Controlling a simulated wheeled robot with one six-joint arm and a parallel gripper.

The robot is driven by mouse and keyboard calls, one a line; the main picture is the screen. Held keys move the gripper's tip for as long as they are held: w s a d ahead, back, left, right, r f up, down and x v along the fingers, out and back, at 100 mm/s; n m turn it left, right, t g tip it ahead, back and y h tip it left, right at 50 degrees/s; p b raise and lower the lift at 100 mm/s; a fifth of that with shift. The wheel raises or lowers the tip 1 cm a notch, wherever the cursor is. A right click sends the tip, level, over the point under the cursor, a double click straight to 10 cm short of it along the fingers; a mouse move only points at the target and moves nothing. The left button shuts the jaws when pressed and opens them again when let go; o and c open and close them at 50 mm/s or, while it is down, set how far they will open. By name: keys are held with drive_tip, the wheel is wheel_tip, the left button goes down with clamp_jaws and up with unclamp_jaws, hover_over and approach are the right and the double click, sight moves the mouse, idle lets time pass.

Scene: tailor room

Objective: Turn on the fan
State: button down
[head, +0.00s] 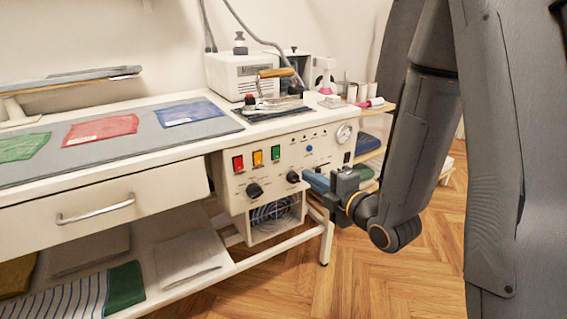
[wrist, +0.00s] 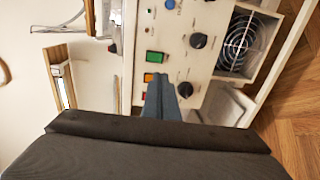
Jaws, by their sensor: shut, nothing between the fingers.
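The fan (head: 272,212) sits behind a round wire grille in a box under the control panel (head: 320,150); it also shows at the upper right of the wrist view (wrist: 239,43). The panel has a red switch (head: 238,163), an orange switch (head: 257,158), a green switch (head: 276,153) and two black knobs, left (head: 254,190) and right (head: 293,177). My gripper (head: 308,178) is shut and empty in front of the panel, appearing beside the right knob in the head view.
A white worktop with a grey mat (head: 100,150) holds folded cloths and an iron (head: 275,90). A drawer handle (head: 95,208) sticks out at the left. A lower shelf (head: 195,255) holds fabrics. The wooden floor (head: 375,275) at the right front is clear.

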drive_tip(key=b, duration=0.2)
approach(278, 158)
drive_tip(key=x, duration=0.6)
drive_tip(key=shift+w+a, duration=0.15)
drive_tip(key=shift+a, duration=0.1)
drive_tip(key=shift+w+d+b, duration=0.1)
drive_tip(key=shift+b, duration=0.2)
